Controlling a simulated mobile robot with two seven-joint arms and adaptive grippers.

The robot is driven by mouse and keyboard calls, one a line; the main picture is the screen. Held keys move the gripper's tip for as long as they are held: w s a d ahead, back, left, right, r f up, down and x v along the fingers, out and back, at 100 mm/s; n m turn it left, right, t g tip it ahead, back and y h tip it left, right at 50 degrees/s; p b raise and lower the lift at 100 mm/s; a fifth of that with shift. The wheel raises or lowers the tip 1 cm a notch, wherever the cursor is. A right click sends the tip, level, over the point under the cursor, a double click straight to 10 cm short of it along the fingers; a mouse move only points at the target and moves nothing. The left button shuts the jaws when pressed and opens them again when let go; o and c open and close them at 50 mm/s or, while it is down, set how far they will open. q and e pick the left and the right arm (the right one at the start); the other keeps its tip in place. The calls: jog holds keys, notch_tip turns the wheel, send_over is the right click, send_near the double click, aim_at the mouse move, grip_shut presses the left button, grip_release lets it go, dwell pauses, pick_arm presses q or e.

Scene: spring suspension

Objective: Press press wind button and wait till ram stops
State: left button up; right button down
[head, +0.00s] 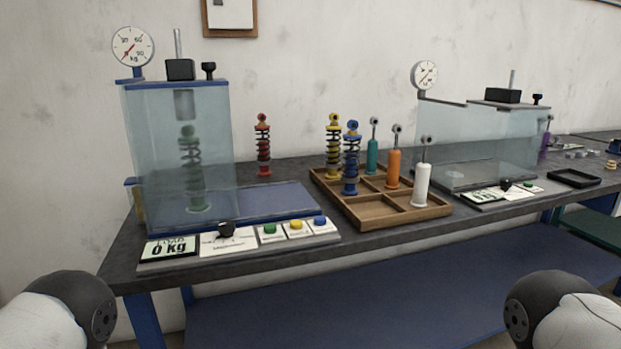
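The press (180,83) stands at the left of the bench with a clear guard around it. A green spring (191,165) stands upright inside, seen through the guard. The grey ram (184,104) is above the spring, apart from it as far as I can tell. The press's control panel (240,258) has a display (170,247) reading 0 kg, a black knob (226,229), a green button (270,228), a yellow button (295,225) and a blue button (320,221). Button labels are too small to read. Neither gripper is in view; only parts of my arms show at the bottom corners.
A dial gauge (132,47) tops the press. A red spring (263,145) stands behind the blue plate. A wooden tray (356,212) holds yellow and blue springs and several dampers. A second guarded machine (478,140) with its panel and a black tray (573,178) are at right.

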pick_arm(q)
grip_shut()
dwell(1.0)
